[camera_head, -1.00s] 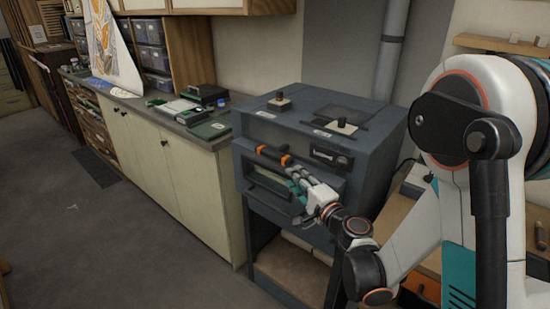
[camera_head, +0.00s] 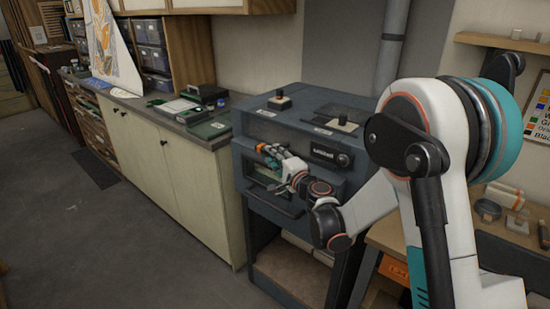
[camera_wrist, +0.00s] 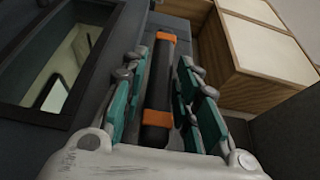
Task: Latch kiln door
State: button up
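The blue-grey kiln (camera_head: 365,180) stands in the middle of the head view. Its door, with a dark-framed window (camera_wrist: 65,55), looks closed against the front. A black latch handle with orange bands (camera_wrist: 158,85) lies lengthwise between the fingers of my gripper (camera_wrist: 165,75) in the wrist view. The teal-padded fingers are apart, one on each side of the handle, with narrow gaps showing. In the head view my gripper (camera_head: 270,158) is at the upper front of the kiln and hides most of the latch; one orange band (camera_head: 260,147) shows.
A pull bar (camera_head: 272,203) crosses the lower door. A control panel (camera_head: 330,153) sits right of my gripper. A cream cabinet (camera_head: 180,170) with trays on top stands left of the kiln. A wooden bench (camera_head: 400,240) is at right.

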grip_shut()
jog(key=shift+a+r+g+p, duration=0.1)
jog(key=shift+r+g+p, duration=0.1)
jog(key=shift+g+p, duration=0.2)
jog(key=shift+n+h+p, duration=0.3)
jog(key=shift+h, duration=0.1)
jog(key=shift+f, duration=0.1)
grip_release()
